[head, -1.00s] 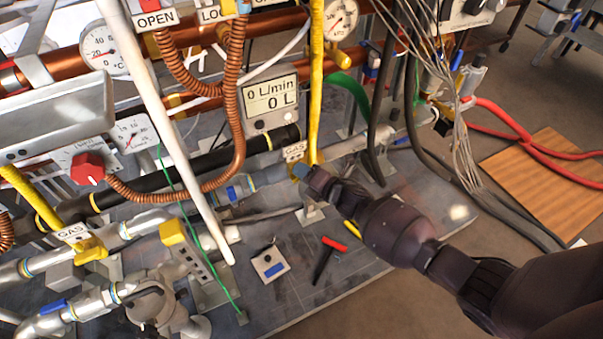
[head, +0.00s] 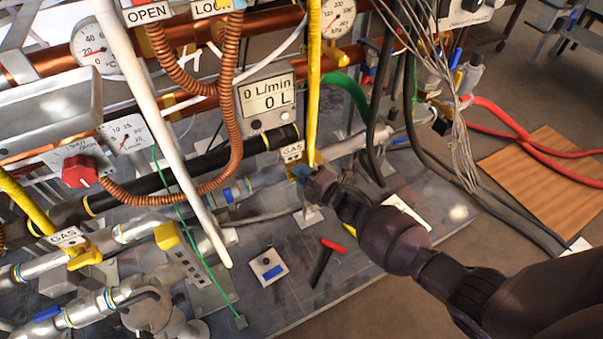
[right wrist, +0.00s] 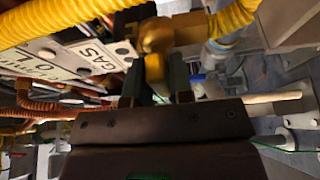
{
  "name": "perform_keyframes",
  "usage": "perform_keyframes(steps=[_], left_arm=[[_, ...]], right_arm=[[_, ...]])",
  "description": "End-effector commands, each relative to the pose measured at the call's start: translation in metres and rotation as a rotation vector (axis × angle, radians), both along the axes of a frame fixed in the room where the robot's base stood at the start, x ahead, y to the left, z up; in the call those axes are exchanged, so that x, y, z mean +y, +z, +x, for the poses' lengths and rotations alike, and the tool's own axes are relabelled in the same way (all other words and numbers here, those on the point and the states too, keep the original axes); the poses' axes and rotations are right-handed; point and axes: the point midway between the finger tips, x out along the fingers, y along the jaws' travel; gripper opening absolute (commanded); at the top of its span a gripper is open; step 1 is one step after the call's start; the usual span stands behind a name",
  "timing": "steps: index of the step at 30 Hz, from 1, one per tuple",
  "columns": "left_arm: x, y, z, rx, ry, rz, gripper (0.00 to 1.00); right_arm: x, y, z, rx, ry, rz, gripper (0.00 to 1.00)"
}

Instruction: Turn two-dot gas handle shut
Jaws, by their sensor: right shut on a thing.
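A yellow gas handle (right wrist: 155,72) sits under a yellow hose, beside a white GAS label (head: 293,151). The label also shows in the right wrist view (right wrist: 97,56); I cannot clearly read its dots. My right gripper (head: 304,172) reaches the handle from the lower right. In the right wrist view its two fingers (right wrist: 156,84) stand on either side of the handle and are shut on it. In the head view the gripper mostly hides the handle. A second yellow gas handle (head: 85,252), with its own GAS label (head: 68,237), is at the lower left. My left gripper is not in view.
A flow meter display (head: 267,97) stands just behind the handle. Copper hoses (head: 238,120), a white pipe (head: 160,130) and hanging grey cables (head: 455,150) crowd the area. A red-handled tool (head: 325,260) and a small box (head: 268,266) lie on the grey base plate.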

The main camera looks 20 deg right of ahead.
Motion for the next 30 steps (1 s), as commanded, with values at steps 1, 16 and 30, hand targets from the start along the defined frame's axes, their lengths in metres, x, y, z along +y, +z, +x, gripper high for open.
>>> perform_keyframes(steps=[1,16,30], left_arm=[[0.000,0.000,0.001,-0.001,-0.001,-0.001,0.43],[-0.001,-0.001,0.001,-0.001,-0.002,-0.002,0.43],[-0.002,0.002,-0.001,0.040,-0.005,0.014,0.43]], right_arm=[[0.001,-0.001,-0.001,0.002,0.002,0.001,0.00],[0.001,0.000,0.000,0.001,0.001,0.000,0.41],[-0.016,0.003,-0.036,-0.003,0.000,-0.001,0.41]])
